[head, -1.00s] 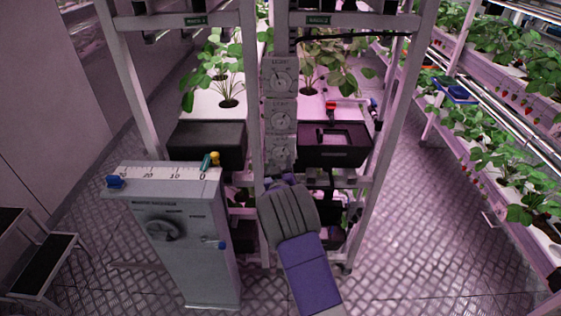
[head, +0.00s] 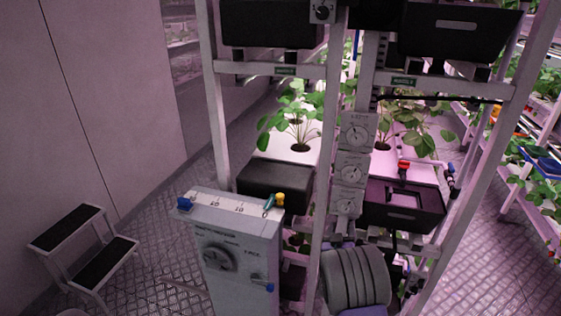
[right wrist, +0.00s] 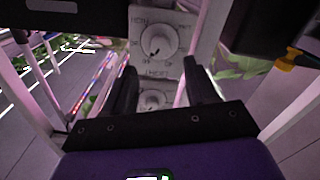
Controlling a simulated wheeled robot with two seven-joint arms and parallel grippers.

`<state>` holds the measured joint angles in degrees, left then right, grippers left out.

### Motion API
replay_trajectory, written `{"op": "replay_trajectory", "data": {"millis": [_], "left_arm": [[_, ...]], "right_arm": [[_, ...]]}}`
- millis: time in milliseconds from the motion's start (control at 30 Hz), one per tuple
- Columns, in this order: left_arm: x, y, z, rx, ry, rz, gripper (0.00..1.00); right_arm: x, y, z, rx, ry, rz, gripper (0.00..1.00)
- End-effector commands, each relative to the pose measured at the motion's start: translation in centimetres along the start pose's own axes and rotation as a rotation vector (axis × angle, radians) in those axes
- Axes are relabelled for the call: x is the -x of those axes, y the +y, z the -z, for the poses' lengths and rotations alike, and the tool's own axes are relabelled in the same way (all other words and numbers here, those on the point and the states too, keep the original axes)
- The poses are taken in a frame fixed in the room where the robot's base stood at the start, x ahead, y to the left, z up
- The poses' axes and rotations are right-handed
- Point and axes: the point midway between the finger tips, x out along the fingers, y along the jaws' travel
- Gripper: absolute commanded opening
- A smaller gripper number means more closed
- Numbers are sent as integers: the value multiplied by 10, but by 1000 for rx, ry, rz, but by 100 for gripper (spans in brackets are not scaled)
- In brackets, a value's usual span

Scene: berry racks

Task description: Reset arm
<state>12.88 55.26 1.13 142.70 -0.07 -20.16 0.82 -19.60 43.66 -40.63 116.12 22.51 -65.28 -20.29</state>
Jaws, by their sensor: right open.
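My right arm (head: 355,277), with a grey ribbed section, comes up from the bottom of the head view in front of the rack. In the right wrist view my right gripper (right wrist: 163,78) is open, with its two dark fingers apart and nothing seen between them. Beyond the fingers is the column of grey dial boxes, with an upper dial (right wrist: 157,41) and a lower dial (right wrist: 152,98). The same column (head: 351,168) stands on the rack's middle post in the head view. I cannot tell whether the fingers touch it. My left gripper is not in view.
A grey control cabinet (head: 238,262) with a scale, a knob and a blue lever stands left of the arm. Black bins (head: 275,176) and (head: 402,206) sit on the white rack (head: 218,110). A step stool (head: 85,240) stands at left, with open floor (head: 165,255) beside it.

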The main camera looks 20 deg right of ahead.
Motion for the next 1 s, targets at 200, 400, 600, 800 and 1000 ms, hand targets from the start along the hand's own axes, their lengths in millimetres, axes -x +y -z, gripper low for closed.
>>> {"op": "replay_trajectory", "data": {"millis": [200, 400, 600, 800, 1000], "left_arm": [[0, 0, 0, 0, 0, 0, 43], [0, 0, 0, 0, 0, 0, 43], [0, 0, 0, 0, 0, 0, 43], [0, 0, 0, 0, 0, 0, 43], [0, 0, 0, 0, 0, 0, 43]], "right_arm": [[16, -22, -50, -17, -142, 81, 57], [89, -73, -165, -81, -521, 280, 57], [210, -117, -250, -162, -946, 483, 57], [337, -140, -278, -232, -1324, 664, 57], [404, -146, -274, -260, -1516, 764, 57]]}}
